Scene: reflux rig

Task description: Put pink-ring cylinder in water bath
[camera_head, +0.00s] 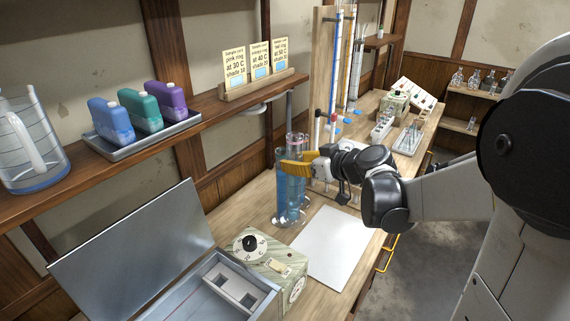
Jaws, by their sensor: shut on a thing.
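The water bath (205,296) is the metal box at the lower left, with its lid (135,245) swung open. Inside it is a grey insert (230,288) with two square openings, both looking empty. A dial panel (262,258) is on its right side. My gripper (297,166), with yellow fingers, is shut on a tall glass cylinder (291,195) holding blue liquid. The cylinder is upright, behind and right of the bath. A second glass rim (297,138) overlaps it, with a faint pinkish tint. I cannot tell clearly which glass carries the pink ring, or whether the held base touches the bench.
A white sheet (332,246) lies on the bench right of the bath. Above, a shelf holds a jug (28,145), a tray of coloured bottles (140,125) and sample cards (258,66). A wooden stand with tubes (335,70) rises behind my gripper.

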